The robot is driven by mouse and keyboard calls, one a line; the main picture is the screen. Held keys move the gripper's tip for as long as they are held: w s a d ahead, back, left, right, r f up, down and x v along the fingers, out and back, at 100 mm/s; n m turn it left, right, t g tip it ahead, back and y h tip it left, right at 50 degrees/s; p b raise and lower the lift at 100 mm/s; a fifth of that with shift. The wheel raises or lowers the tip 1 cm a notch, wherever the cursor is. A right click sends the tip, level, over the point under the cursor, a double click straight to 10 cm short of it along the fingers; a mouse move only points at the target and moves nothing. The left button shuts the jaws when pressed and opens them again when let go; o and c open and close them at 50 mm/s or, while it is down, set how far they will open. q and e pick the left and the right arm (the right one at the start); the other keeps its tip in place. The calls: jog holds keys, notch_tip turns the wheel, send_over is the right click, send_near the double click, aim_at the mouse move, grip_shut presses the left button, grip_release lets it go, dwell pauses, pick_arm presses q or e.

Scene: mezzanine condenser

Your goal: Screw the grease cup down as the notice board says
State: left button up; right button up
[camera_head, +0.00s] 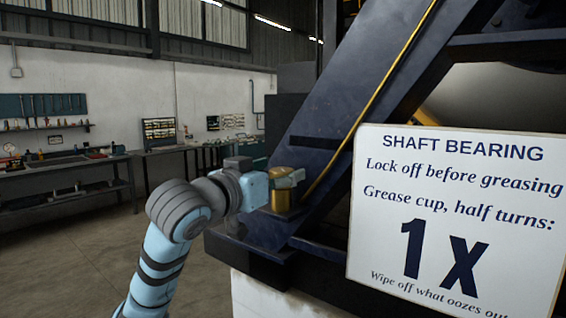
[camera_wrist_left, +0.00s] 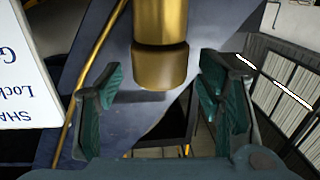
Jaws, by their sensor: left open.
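The brass grease cup (camera_head: 281,201) stands on the dark blue frame, and its upper part is partly hidden by my gripper. My left gripper (camera_head: 287,177) is at the cup's top. In the left wrist view the cup (camera_wrist_left: 160,65) appears between the two open green-padded fingers (camera_wrist_left: 158,90), with a gap on each side. I cannot tell how deep the cup sits between them. The white notice board (camera_head: 455,215) reads "Shaft bearing", "Lock off before greasing", "Grease cup, half turns: 1X", and a wipe-off line cut at its edge. My right gripper is not in view.
The sloping dark blue beam (camera_head: 345,100) with a yellow rod (camera_head: 372,85) rises right behind the cup. The notice board stands close on the right. A workbench (camera_head: 60,170) and tool panel (camera_head: 42,106) are far left. Open floor (camera_head: 75,250) lies left of my arm.

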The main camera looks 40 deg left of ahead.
pick_arm(q)
jog(key=shift+w, duration=0.9)
jog(key=shift+a, duration=0.1)
jog(key=c, duration=1.2)
jog(key=shift+m+h+b, duration=0.5)
jog(key=shift+m+h, duration=0.1)
jog(key=shift+h, duration=0.3)
jog(key=shift+a+m+h+b, duration=0.1)
jog(key=shift+m+h+b, duration=0.25)
jog(key=shift+m+h, duration=0.45)
jog(key=m+h, duration=0.1)
jog(key=h, duration=0.1)
jog(key=shift+h, duration=0.3)
jog(key=shift+m+g+h, duration=0.6)
jog(key=shift+m+h, duration=0.4)
jog(key=shift+h, duration=0.6)
